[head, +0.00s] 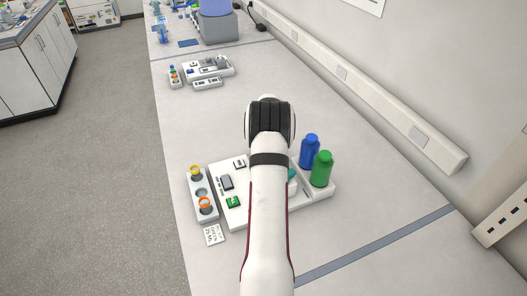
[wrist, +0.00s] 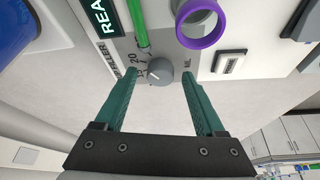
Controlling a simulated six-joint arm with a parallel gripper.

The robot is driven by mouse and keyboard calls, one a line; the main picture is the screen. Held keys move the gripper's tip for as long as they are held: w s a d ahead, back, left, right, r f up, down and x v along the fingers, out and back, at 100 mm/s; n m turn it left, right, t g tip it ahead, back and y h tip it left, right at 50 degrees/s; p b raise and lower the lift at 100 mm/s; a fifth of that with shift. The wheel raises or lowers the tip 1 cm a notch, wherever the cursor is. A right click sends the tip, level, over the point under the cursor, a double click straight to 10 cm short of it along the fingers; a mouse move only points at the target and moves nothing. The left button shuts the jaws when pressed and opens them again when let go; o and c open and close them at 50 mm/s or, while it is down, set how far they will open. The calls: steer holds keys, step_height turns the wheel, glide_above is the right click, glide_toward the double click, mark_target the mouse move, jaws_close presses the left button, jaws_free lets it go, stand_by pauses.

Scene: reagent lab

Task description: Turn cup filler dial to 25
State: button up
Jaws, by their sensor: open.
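The cup filler dial (wrist: 160,72) is a small grey round knob on a grey panel in the wrist view. A scale beside it shows "20", other partly hidden numbers and "ML"; I cannot read its setting surely. My gripper (wrist: 159,76) is open, with one green finger on each side of the dial. I see gaps beside the dial, and it is not gripped. In the head view, my arm covers the dial and most of my gripper. The cup filler (head: 228,214) is a white station on the bench, partly hidden by my arm.
A blue bottle (head: 309,152) and a green bottle (head: 321,169) stand at the station's right. A purple ring (wrist: 201,22) and green tube (wrist: 140,22) are close to the dial. A cup rack (head: 199,188) and a card (head: 214,235) lie left.

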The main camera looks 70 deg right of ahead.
steer(key=shift+c, duration=0.4)
jaws_close()
steer(key=shift+m+g, duration=0.3)
steer(key=shift+m, duration=0.5)
steer(key=shift+o, duration=0.4)
jaws_free()
steer(key=shift+r, duration=0.1)
